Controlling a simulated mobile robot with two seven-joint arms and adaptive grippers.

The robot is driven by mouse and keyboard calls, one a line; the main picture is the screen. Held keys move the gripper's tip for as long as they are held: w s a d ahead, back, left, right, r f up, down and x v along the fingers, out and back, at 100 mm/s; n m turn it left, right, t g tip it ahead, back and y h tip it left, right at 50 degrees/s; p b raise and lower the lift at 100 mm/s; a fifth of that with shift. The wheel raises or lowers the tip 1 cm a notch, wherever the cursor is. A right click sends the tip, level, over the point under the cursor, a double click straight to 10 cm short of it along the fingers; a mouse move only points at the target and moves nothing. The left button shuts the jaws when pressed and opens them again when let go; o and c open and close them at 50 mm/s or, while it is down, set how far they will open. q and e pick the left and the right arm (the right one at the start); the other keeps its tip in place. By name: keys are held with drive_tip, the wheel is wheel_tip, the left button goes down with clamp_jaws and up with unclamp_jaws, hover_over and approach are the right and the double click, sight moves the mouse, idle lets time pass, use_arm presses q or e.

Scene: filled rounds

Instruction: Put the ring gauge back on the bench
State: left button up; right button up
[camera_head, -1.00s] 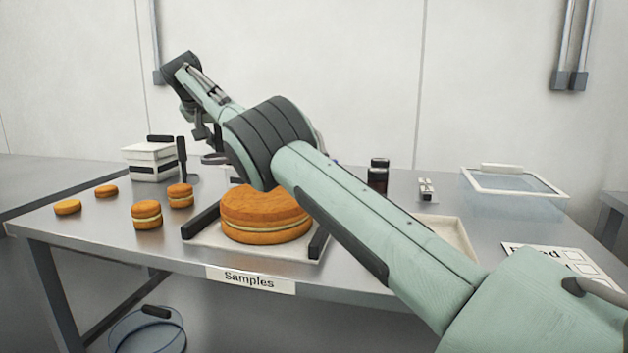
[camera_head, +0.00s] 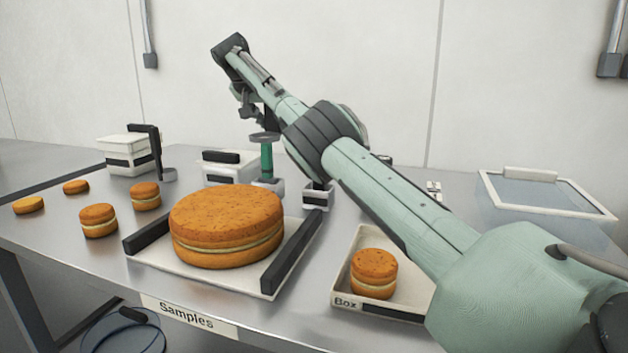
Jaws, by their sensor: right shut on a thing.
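My right gripper (camera_head: 254,113) is high over the back of the bench (camera_head: 210,285), shut on the dark upright handle of the ring gauge (camera_head: 265,138). The gauge's flat grey ring hangs below the gripper, above the bench. A green post (camera_head: 267,163) on a pale base shows directly under or behind the ring; I cannot tell whether they touch. My right arm crosses the view from lower right and hides part of the bench. My left gripper is out of view.
A large filled round (camera_head: 227,225) sits on a white tray (camera_head: 262,287) with black handles. Several small rounds stand at left; another (camera_head: 373,273) is in the Box tray (camera_head: 345,290). White containers (camera_head: 128,152) and a black stand (camera_head: 157,150) are behind. A clear lidded bin (camera_head: 545,210) is at right.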

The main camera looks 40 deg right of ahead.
drive_tip(key=shift+d, duration=0.2)
drive_tip(key=shift+s+d+f, duration=0.1)
drive_tip(key=shift+d+f, duration=0.05)
drive_tip(key=shift+d, duration=0.05)
drive_tip(key=s+d+f, duration=0.1)
drive_tip(key=s+f, duration=0.1)
drive_tip(key=s, duration=0.1)
drive_tip(key=s+d+f, duration=0.2)
drive_tip(key=s, duration=0.1)
drive_tip(key=s+d+f, duration=0.2)
drive_tip(key=s, duration=0.1)
drive_tip(key=shift+s+d+f, duration=0.15)
drive_tip(key=shift+s+d, duration=0.05)
drive_tip(key=shift+s+f, duration=0.1)
drive_tip(key=shift+s, duration=0.05)
drive_tip(key=shift+f, duration=0.25)
wheel_tip(320, 180, down, 3)
drive_tip(key=shift+d+f, duration=0.1)
drive_tip(key=shift+f, duration=0.2)
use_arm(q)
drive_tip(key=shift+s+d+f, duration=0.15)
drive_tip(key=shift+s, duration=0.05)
